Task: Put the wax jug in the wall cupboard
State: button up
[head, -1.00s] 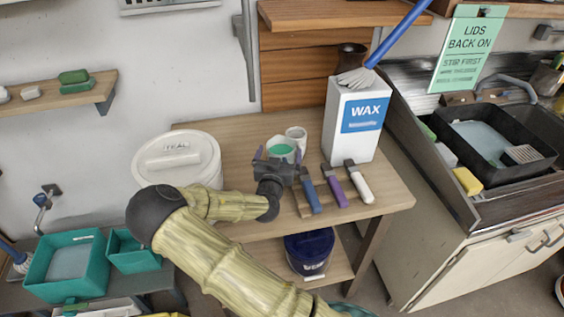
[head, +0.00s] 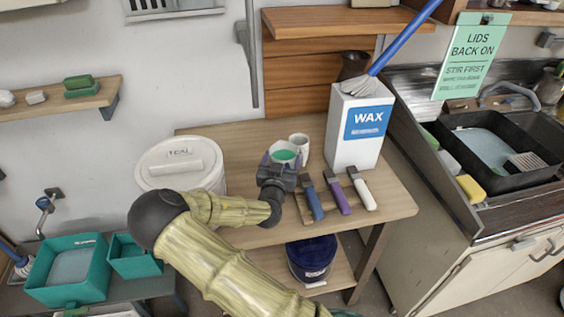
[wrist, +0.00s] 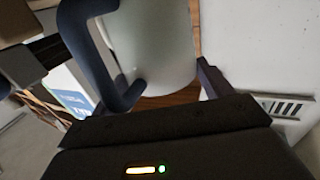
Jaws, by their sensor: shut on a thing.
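A tall white container labelled WAX (head: 356,140) stands upright on the wooden table's right rear, apart from my gripper. My gripper (head: 282,162) is at the middle of the table, shut on a small pale cup (head: 284,149) with green showing inside its top. In the wrist view a smooth whitish vessel (wrist: 158,45) fills the space between the dark fingers, with a dark blue curved part at its left. My wrist hides the cup's lower part, so I cannot tell whether it touches the table. No wall cupboard can be made out for certain.
A white lidded bucket (head: 180,172) stands left of my gripper. A white mug (head: 300,143) is close behind the cup. Several handled tools, including a purple one (head: 336,192), lie just right. A wooden shelf (head: 340,22) juts out above. A blue-handled brush (head: 405,38) rises by the container.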

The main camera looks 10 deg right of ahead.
notch_tip(320, 180, up, 10)
jog(key=shift+b, duration=0.4)
dwell(0.6)
jog(key=shift+f, duration=0.1)
dwell(0.7)
